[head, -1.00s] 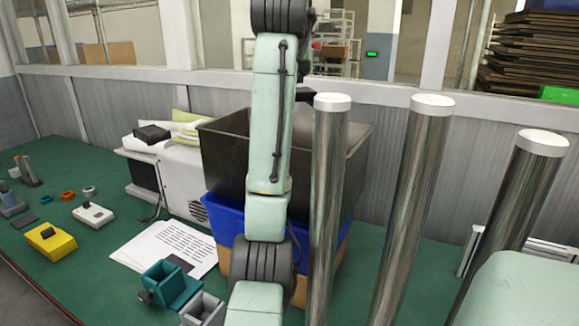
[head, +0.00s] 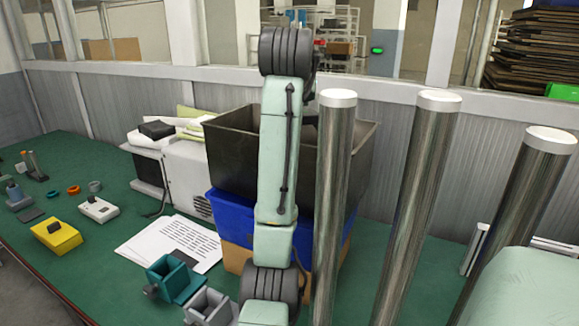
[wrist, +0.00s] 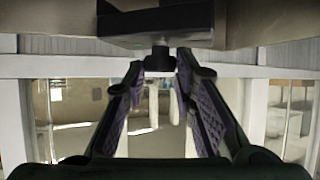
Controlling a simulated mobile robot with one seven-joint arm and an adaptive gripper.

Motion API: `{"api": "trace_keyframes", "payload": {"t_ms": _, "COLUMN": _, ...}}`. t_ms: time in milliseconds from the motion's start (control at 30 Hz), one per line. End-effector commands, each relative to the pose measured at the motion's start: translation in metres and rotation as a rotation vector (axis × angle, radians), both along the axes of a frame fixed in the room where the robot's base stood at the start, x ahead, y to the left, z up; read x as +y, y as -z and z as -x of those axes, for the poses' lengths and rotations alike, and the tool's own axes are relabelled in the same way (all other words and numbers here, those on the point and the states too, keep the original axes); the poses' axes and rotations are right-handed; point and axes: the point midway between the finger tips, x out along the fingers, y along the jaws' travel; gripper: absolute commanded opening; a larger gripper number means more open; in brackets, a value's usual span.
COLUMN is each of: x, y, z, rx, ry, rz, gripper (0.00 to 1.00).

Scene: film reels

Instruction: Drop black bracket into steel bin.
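The steel bin (head: 234,160) is a dark, open-topped box stacked on a blue crate in the head view. My arm passes in front of it, and my gripper is mostly hidden behind the arm near the bin's rim. In the wrist view, which is upside down, my gripper's (wrist: 161,66) two purple-padded fingers converge at the tips. A black bracket (wrist: 155,24) with a wide block and a short stem shows there, the stem between the fingertips. The fingers appear shut on the stem; exact contact is hard to see. The bracket's far end is cut off by the frame edge.
Tall metal posts (head: 333,200) stand right of the bin. A blue crate (head: 228,212) is under it, on a cardboard box. A white machine (head: 187,172) with cloths and a black item (head: 157,130) stands left. Teal (head: 175,280) and yellow (head: 57,236) blocks lie on the green table.

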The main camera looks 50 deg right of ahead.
Motion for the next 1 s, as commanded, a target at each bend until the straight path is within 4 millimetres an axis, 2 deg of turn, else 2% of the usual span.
{"api": "trace_keyframes", "payload": {"t_ms": 333, "x": 0.0, "y": 0.0, "z": 0.0, "rx": 0.0, "ry": 0.0, "rz": 0.0, "gripper": 0.47}}
{"api": "trace_keyframes", "payload": {"t_ms": 667, "x": 0.002, "y": -0.001, "z": 0.001, "rx": 0.001, "ry": 0.0, "rz": -0.001, "gripper": 0.47}}
{"api": "trace_keyframes", "payload": {"t_ms": 1000, "x": 0.035, "y": -0.025, "z": 0.023, "rx": -0.007, "ry": -0.006, "rz": 0.0, "gripper": 0.47}}
